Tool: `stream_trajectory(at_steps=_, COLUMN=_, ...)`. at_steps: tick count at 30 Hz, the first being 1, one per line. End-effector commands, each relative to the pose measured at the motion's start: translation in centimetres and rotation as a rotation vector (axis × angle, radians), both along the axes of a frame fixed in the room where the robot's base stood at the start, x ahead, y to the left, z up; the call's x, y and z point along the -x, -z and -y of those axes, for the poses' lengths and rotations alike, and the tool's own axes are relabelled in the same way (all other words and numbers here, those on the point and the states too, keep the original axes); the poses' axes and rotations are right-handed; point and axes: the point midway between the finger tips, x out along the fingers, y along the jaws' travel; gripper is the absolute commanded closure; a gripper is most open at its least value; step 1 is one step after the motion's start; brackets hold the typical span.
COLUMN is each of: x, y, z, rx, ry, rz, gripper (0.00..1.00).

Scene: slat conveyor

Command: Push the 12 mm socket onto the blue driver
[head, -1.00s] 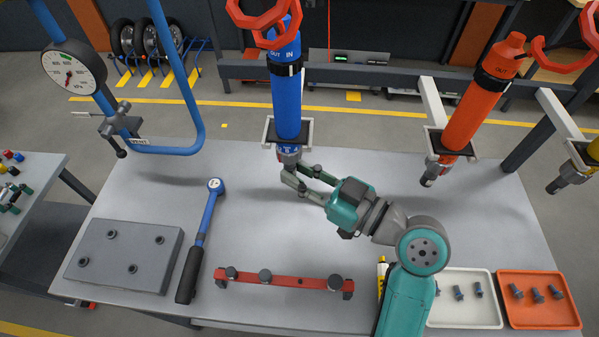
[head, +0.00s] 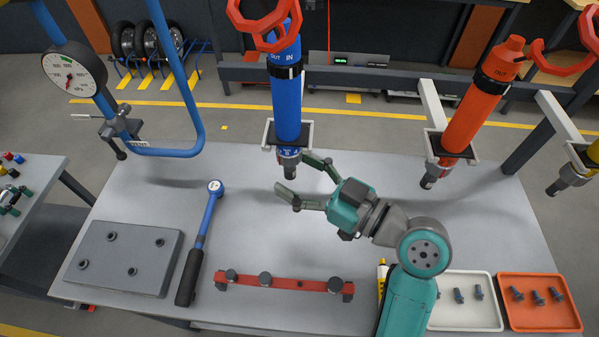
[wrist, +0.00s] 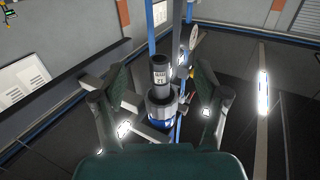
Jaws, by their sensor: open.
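The blue driver (head: 287,100) hangs nose down from a bracket over the bench. The 12 mm socket (head: 289,168), a dark grey cylinder, is at the driver's nose. In the wrist view the socket (wrist: 160,72) stands in line with the driver's metal collar (wrist: 160,108) and appears to touch it. I cannot tell how deeply it is seated. Its label is too small to read surely. My gripper (head: 303,176) is open just below and around the nose, its fingers apart from the socket. In the wrist view the fingers (wrist: 160,98) stand on both sides with clear gaps.
A red rail (head: 285,283) with several dark sockets lies at the bench front. An orange driver (head: 478,100) hangs at the right. White and orange bolt trays (head: 465,318) (head: 545,322) are front right.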

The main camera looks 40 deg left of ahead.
Motion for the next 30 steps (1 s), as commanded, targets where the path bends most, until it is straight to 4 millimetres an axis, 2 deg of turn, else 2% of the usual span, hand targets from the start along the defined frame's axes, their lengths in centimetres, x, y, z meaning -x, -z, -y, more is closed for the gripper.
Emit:
stream_trajectory(at_steps=5, x=0.0, y=0.0, z=0.1, rx=0.0, ry=0.0, rz=0.0, gripper=0.27)
stream_trajectory(at_steps=10, x=-0.2, y=0.1, z=1.4, rx=0.001, ry=0.003, rz=-0.001, gripper=0.27)
stream_trajectory(at_steps=24, x=-0.4, y=0.0, z=9.4, rx=0.0, ry=0.004, rz=-0.001, gripper=0.27)
stream_trajectory(at_steps=30, x=-0.5, y=0.0, z=11.4, rx=0.0, ry=0.002, rz=0.0, gripper=0.27)
